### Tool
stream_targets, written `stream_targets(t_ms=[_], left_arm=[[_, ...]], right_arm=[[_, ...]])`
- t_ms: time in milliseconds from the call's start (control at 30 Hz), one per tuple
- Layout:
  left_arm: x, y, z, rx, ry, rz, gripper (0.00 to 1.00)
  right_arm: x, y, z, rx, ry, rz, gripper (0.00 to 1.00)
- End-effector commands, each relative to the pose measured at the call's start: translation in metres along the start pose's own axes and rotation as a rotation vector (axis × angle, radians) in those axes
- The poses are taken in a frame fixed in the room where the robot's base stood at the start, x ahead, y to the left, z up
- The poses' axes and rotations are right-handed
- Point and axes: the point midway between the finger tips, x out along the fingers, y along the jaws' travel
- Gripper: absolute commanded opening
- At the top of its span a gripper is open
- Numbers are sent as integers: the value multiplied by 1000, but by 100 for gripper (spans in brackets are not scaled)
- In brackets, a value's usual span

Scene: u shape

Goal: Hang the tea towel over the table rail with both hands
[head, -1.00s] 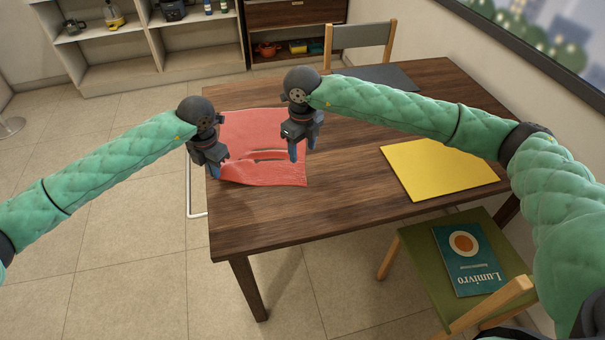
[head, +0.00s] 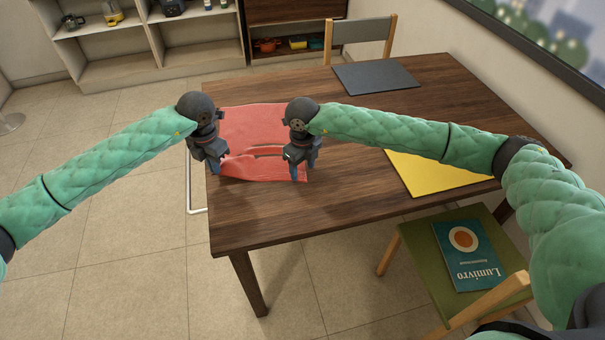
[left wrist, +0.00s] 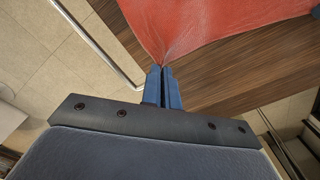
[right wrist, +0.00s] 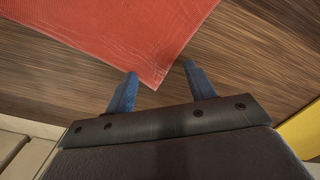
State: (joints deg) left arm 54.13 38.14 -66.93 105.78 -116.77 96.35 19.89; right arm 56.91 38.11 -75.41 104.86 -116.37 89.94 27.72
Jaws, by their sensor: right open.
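The red tea towel (head: 255,122) lies on the left end of the wooden table, with a raised fold across its near part. My left gripper (head: 217,166) is at the towel's left near corner; in the left wrist view its fingers (left wrist: 163,84) are shut on the towel (left wrist: 205,25), which gathers into creases there. My right gripper (head: 300,172) is at the near right corner; in the right wrist view its fingers (right wrist: 160,82) are apart, with the towel corner (right wrist: 152,78) between them. The white table rail (head: 190,190) runs along the table's left end.
The wooden table (head: 330,215) has bare wood at its front and middle. A yellow mat (head: 430,175) and a grey mat (head: 375,77) lie on it. A green chair with a teal book (head: 470,255) stands at the front right, another chair (head: 360,32) behind.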

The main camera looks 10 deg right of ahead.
Motion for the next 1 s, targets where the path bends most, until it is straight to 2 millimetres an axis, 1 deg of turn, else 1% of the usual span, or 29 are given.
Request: stream_targets(t_ms=[367,400,900,933,1000], left_arm=[[0,0,0,0,0,0,0],[0,0,0,0,0,0,0],[0,0,0,0,0,0,0],[0,0,0,0,0,0,0],[0,0,0,0,0,0,0]], right_arm=[[4,0,0,0,0,-1,55],[4,0,0,-1,1,0,53],[5,0,-1,0,2,-1,4],[5,0,-1,0,2,-1,1],[5,-1,-1,0,3,-1,0]])
